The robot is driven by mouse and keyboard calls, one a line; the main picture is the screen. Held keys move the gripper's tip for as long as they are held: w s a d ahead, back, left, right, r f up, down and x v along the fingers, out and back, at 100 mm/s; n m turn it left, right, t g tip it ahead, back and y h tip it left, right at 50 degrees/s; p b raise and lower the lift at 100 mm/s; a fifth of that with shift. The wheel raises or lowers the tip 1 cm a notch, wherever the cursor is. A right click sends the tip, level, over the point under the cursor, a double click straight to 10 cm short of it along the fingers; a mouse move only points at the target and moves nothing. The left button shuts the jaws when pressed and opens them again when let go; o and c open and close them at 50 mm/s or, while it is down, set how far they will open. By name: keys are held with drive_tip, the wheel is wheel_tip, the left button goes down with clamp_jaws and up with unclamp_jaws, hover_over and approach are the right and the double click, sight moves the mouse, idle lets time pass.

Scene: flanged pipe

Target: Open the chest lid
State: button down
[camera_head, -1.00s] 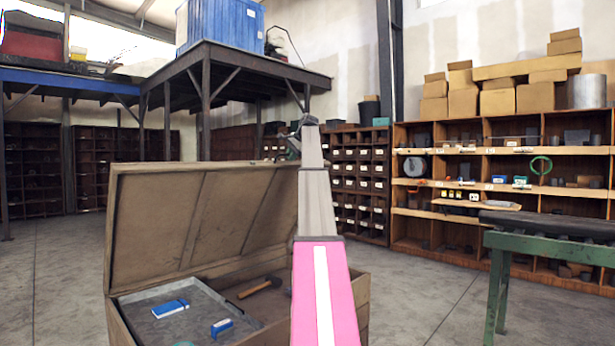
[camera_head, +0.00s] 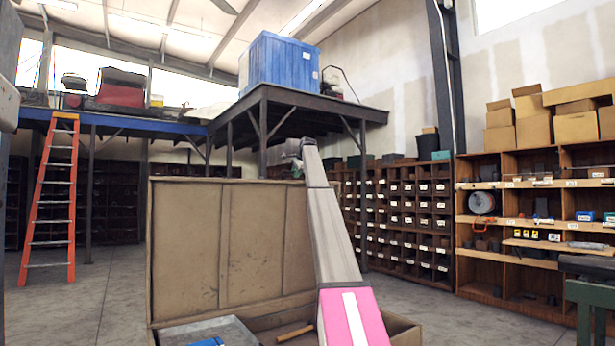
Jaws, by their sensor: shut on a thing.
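The chest lid (camera_head: 268,245) stands raised, close to upright, with its inner side toward me. The chest (camera_head: 404,328) below it is open, and its lower part is cut off by the picture's bottom edge. My arm reaches over the right side of the chest. My gripper (camera_head: 297,166) is small and partly hidden behind my arm at the lid's upper right edge, shut on the lid. The exact finger contact is hard to see.
In the chest are a grey tray (camera_head: 228,330) with a blue item and a wooden handle (camera_head: 295,333). An orange ladder (camera_head: 53,200) stands left. Shelves (camera_head: 530,235) and a green-legged table (camera_head: 590,300) are at right. Open floor lies around the chest.

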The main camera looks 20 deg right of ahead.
drive_tip(key=shift+w+a, duration=0.1)
drive_tip(key=shift+w, duration=0.35)
drive_tip(key=c, duration=1.1)
unclamp_jaws()
drive_tip(key=shift+c, duration=0.2)
drive_tip(key=shift+s, duration=0.1)
drive_tip(key=v, duration=1)
drive_tip(key=shift+s+r, duration=0.2)
drive_tip(key=shift+r, duration=0.1)
